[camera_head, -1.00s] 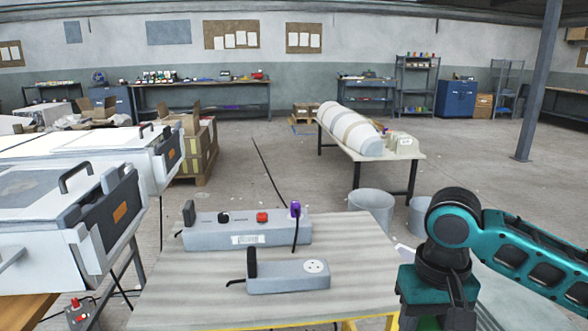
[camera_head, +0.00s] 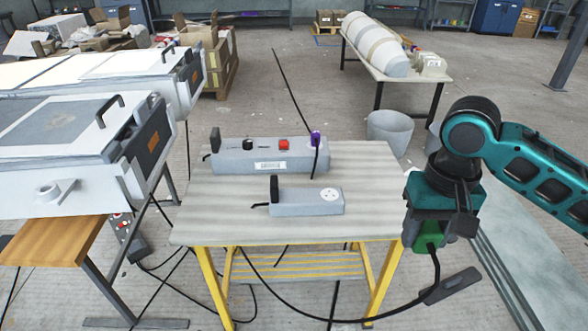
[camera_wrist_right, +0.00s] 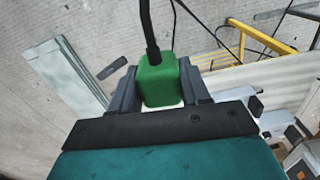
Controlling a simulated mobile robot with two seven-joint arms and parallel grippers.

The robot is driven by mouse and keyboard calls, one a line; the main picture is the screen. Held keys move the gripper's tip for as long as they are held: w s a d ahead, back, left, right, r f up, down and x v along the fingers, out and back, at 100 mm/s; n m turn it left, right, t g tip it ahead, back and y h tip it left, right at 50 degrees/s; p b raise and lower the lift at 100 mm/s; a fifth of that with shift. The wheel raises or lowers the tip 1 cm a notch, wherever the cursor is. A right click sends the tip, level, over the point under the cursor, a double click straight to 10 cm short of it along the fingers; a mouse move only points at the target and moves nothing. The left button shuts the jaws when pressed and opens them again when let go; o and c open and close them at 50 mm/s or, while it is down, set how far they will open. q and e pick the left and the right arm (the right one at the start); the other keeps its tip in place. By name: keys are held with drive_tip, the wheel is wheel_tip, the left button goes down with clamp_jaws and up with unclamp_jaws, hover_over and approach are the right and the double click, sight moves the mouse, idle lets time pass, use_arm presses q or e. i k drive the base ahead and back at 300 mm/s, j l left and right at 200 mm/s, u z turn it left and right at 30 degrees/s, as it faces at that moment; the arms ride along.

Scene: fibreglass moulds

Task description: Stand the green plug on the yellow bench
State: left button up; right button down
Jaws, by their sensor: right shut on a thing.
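My right gripper (camera_head: 428,238) is shut on the green plug (camera_head: 429,234), off the right edge of the yellow bench (camera_head: 372,178) in the head view. In the right wrist view the plug (camera_wrist_right: 158,80) sits between the two dark fingers (camera_wrist_right: 158,90). Its black cord leaves the plug's visible end, and a pale part shows at the other end. In the head view the cord hangs and loops under the bench. The bench has a pale striped top and yellow legs. My left gripper is not in view.
On the bench stand a long grey socket box (camera_head: 228,160) with a purple plug (camera_head: 315,138), and a shorter grey box (camera_head: 310,203) with a black plug (camera_head: 274,188). The top's right and front parts are clear. A dark flat piece (camera_head: 452,286) lies on the floor.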

sight(208, 211)
drive_tip(key=u, duration=1.1)
drive_tip(key=i+l+u, duration=0.1)
drive_tip(key=u, duration=0.3)
drive_tip(key=i+l+u, duration=0.1)
drive_tip(key=u, duration=0.3)
drive_tip(key=i+l, duration=0.1)
drive_tip(key=l, duration=0.2)
drive_tip(key=i+l, duration=0.15)
drive_tip(key=l, duration=0.2)
drive_tip(key=i+l, duration=0.1)
drive_tip(key=l, duration=0.2)
drive_tip(key=i+l, duration=0.15)
drive_tip(key=l, duration=0.15)
